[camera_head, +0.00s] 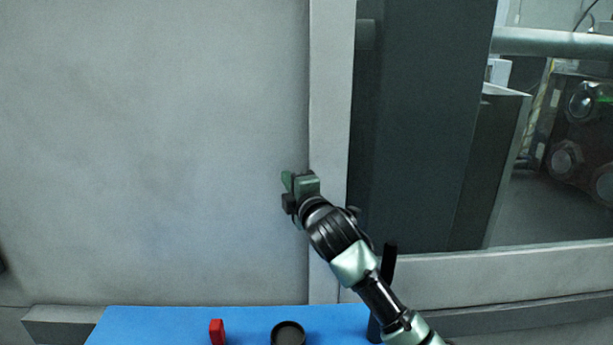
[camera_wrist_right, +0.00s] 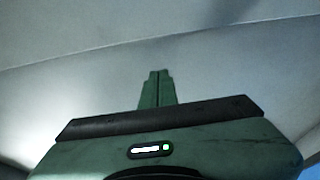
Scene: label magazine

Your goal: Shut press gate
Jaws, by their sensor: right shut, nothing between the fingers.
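The press front fills the head view: a broad light grey panel (camera_head: 150,150) at left, a pale upright edge strip (camera_head: 330,120), and a dark grey panel (camera_head: 420,120) right of it. Which of these is the gate, I cannot tell for sure. A window (camera_head: 560,215) to the right shows machinery behind. My right gripper (camera_head: 288,181) is shut and empty, in front of the grey panel just left of the strip. Whether it touches the panel is unclear. In the right wrist view the closed fingers (camera_wrist_right: 157,85) point at a plain grey surface. My left gripper is out of view.
A blue work surface (camera_head: 140,322) lies along the bottom. On it are a red block (camera_head: 217,331) and a round black cup-like piece (camera_head: 287,334). A black upright post (camera_head: 389,262) stands beside my right forearm. A grey ledge (camera_head: 520,285) runs below the window.

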